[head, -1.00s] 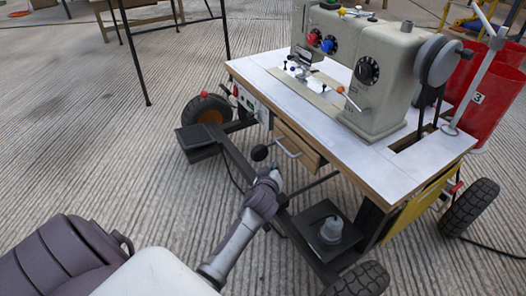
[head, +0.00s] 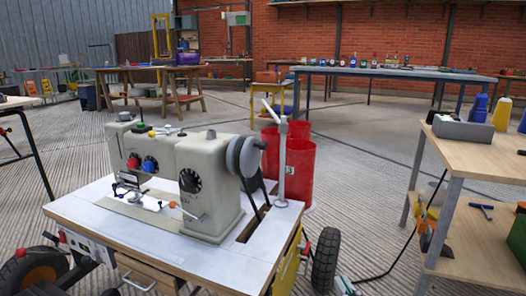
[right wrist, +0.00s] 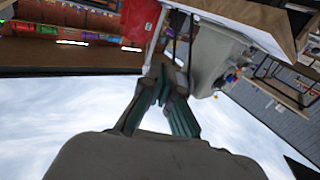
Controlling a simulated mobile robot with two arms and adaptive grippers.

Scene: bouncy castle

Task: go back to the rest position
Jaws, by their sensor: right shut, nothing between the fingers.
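My right gripper (right wrist: 166,82) shows in the right wrist view, its dark green fingers together at the tips with nothing held. The view there is tilted over, with sky in the lower part. Neither gripper can be made out clearly in the head view. My left gripper is not in view. A grey sewing machine (head: 205,178) stands on a white-topped wheeled table (head: 225,262) in the head view. It also shows, partly hidden, behind the fingers in the right wrist view (right wrist: 214,52).
Red bins (head: 299,172) stand behind the sewing table. A wooden workbench (head: 483,143) with a lower shelf is at the right, with a cable on the floor beside it. A long table (head: 390,73) stands by the brick wall. Open ribbed floor lies between.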

